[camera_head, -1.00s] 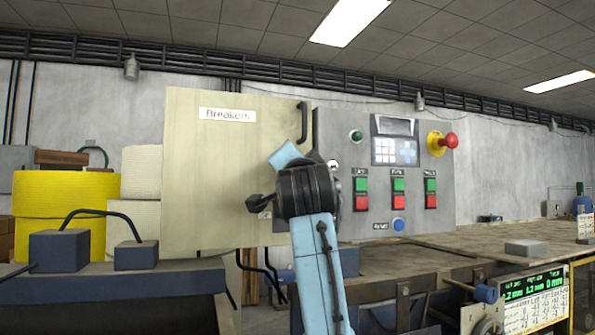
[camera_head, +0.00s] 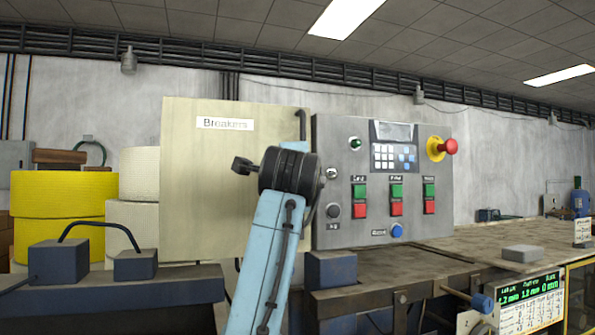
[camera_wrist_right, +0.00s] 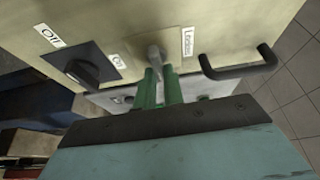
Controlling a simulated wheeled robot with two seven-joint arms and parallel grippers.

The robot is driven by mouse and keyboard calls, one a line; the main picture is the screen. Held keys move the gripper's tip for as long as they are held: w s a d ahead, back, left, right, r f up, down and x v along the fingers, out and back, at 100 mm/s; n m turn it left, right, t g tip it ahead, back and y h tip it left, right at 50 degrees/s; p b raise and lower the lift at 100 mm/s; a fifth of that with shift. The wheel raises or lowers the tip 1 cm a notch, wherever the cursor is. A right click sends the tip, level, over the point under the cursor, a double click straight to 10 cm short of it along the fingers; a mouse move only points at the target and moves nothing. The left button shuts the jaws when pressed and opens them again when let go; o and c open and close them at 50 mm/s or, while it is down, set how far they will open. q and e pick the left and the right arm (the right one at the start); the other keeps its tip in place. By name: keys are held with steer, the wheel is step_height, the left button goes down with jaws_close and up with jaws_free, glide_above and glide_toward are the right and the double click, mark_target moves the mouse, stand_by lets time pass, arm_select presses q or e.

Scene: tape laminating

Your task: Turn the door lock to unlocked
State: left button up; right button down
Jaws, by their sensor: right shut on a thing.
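The beige breaker door (camera_head: 205,185) stands left of the control panel in the head view. In the right wrist view, the door lock (camera_wrist_right: 155,52) is a small grey lever on the beige face, beside a "Locked" label (camera_wrist_right: 187,40). My right gripper (camera_wrist_right: 160,74) has its green fingers on both sides of the lever and is shut on it. In the head view my right arm crosses in front of the door's right edge, and its gripper and the lock are hidden. My left gripper is not in view.
A dark rotary switch (camera_wrist_right: 85,67) with "Off" and "On" labels is left of the lock in the wrist view. A black door handle (camera_wrist_right: 240,62) is to its right. The grey control panel (camera_head: 345,205) adjoins the door. Yellow rolls (camera_head: 60,215) stand at far left.

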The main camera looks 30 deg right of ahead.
steer(key=shift+m, duration=0.3)
steer(key=c, duration=1.5)
jaws_free()
steer(key=b+v, duration=0.4)
steer(key=v, duration=0.9)
steer(key=shift+s, duration=0.1)
